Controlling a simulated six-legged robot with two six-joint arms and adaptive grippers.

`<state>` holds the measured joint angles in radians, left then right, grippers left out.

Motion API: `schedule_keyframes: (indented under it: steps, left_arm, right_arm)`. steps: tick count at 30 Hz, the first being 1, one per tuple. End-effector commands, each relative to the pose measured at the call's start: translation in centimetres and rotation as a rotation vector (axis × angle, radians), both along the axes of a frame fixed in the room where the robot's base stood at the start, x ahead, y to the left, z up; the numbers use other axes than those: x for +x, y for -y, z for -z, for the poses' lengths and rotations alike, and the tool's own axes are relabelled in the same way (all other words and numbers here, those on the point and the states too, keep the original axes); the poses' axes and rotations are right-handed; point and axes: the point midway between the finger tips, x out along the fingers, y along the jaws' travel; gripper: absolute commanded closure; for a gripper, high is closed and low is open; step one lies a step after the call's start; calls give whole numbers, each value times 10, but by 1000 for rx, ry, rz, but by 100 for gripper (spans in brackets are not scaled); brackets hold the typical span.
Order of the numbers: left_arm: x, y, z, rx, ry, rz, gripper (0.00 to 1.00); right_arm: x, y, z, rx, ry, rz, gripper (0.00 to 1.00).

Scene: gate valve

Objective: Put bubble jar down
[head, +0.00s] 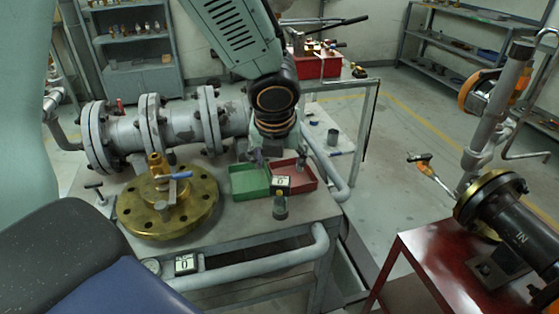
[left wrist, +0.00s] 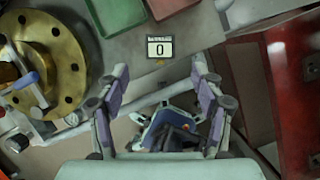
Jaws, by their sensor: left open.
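A small dark jar (head: 280,207), which I take to be the bubble jar, stands upright near the bench's front right corner. A small readout showing 0 (head: 280,184) sits at its top. The readout also shows in the left wrist view (left wrist: 160,48), beyond the fingertips and roughly centred between them; the jar body is hard to make out there. My left gripper (head: 276,160) is at the trays, above the jar in the picture. In the left wrist view its two fingers (left wrist: 158,82) are spread wide, with no jar between them. My right gripper is not in view.
A green tray (head: 249,181) and red tray (head: 306,174) lie behind the jar. A brass flange (head: 166,205) with a blue-handled valve occupies the bench's left. A grey flanged pipe (head: 180,129) runs behind. A red table (head: 425,262) stands right, beyond a floor gap.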

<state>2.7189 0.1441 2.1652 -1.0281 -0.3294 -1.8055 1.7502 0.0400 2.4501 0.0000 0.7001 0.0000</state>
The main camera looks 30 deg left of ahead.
Motion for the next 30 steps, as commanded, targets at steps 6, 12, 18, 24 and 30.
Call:
schedule_keyframes:
  steps: [6,12,18,24,30]
  left_arm:
    - [-4,2,-10,0,0,0,33]
    - [-11,9,7,-51,-19,-63,33]
    - [-61,49,96,-341,-118,-543,33]
    - [-127,81,177,-548,-197,-1242,33]
    - [-201,85,236,-587,-153,-1966,33]
  right_arm:
    - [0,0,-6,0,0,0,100]
    - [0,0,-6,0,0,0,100]
    - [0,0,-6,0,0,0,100]
    - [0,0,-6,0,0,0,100]
    - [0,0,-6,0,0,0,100]
